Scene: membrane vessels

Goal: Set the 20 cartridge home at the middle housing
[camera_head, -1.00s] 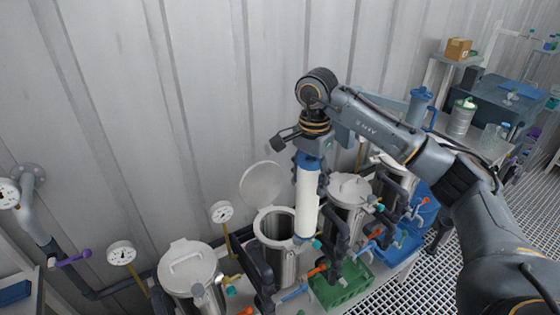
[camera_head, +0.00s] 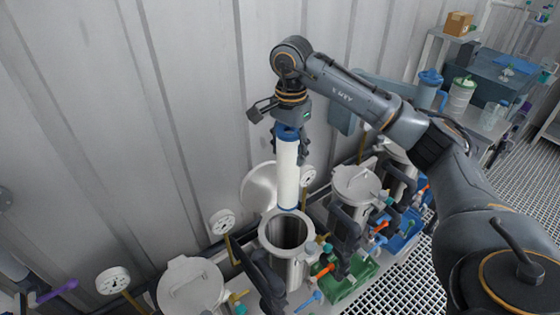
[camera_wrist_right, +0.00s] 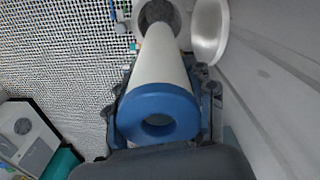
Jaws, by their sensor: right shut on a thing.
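The cartridge (camera_head: 287,172) is a long white cylinder with blue ends, hanging nearly upright from my right gripper (camera_head: 290,140). In the right wrist view my right gripper (camera_wrist_right: 160,112) has its fingers on both sides of the cartridge (camera_wrist_right: 167,60), just below the blue top collar. An open steel housing (camera_head: 284,262) stands below, its round mouth empty as far as I see. Its lid (camera_head: 256,187) is tipped back behind it. The cartridge's lower end shows at the far rim of the mouth and looks above it, not inside. A number on the cartridge is not readable. My left gripper is out of view.
Closed steel housings stand at left (camera_head: 192,288) and right (camera_head: 357,188) of the open one. Gauges (camera_head: 222,222), dark pipes and coloured valve handles crowd around them. A green crate (camera_head: 350,285) lies at front right. The corrugated wall (camera_head: 110,130) is close behind.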

